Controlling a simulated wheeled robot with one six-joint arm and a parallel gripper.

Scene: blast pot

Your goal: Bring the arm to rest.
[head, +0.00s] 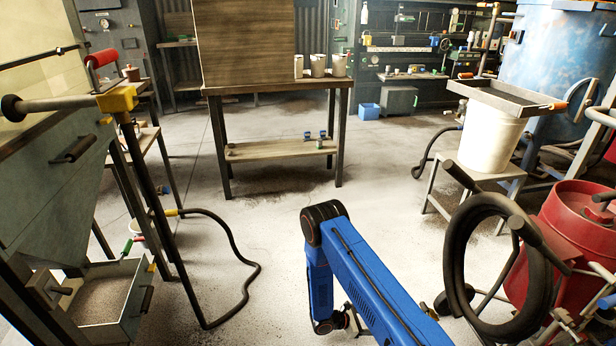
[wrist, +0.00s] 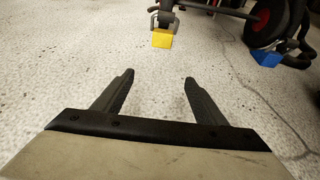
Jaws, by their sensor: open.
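My gripper shows in the wrist view (wrist: 157,77) with its two dark fingers apart. Nothing is between the fingers. They point over bare, speckled pale floor. In the head view my blue arm folds down at the lower middle, and only a small part of the wrist end shows near the floor.
A table (head: 275,88) with several pale cups stands ahead. A grey cabinet (head: 60,170) with a drawer is at left, a black hose (head: 240,240) on the floor beside it. A red pot (head: 575,225) and white bucket (head: 490,140) are at right. The middle floor is clear.

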